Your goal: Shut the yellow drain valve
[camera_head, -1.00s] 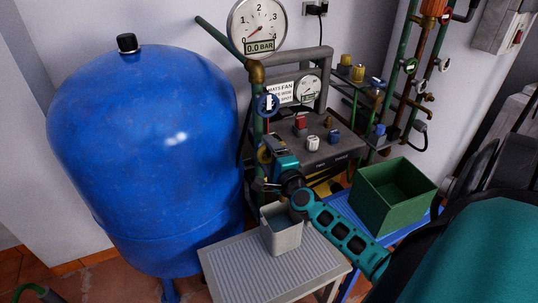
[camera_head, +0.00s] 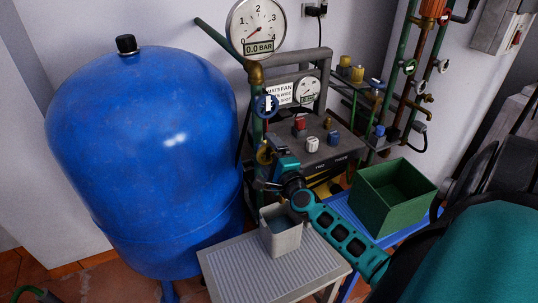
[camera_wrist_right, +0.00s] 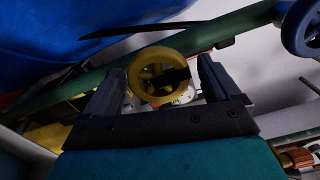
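The yellow drain valve (camera_head: 264,153) is a small round handwheel low on the green pipe, right of the blue tank, partly covered by my right gripper in the head view. In the right wrist view the yellow wheel (camera_wrist_right: 136,78) shows between my two fingers, with a dark bar across its middle. My right gripper (camera_wrist_right: 158,85) is open, with a finger on each side of the wheel. A gap shows at the left finger; contact at the right one is unclear. The right gripper also shows in the head view (camera_head: 268,168). My left gripper is not in view.
A blue handwheel (camera_head: 266,106) sits above the yellow one. The big blue tank (camera_head: 150,150) stands close at left. A grey container (camera_head: 282,240) stands on a ribbed table (camera_head: 235,275) below my wrist. A green bin (camera_head: 390,200) is at right.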

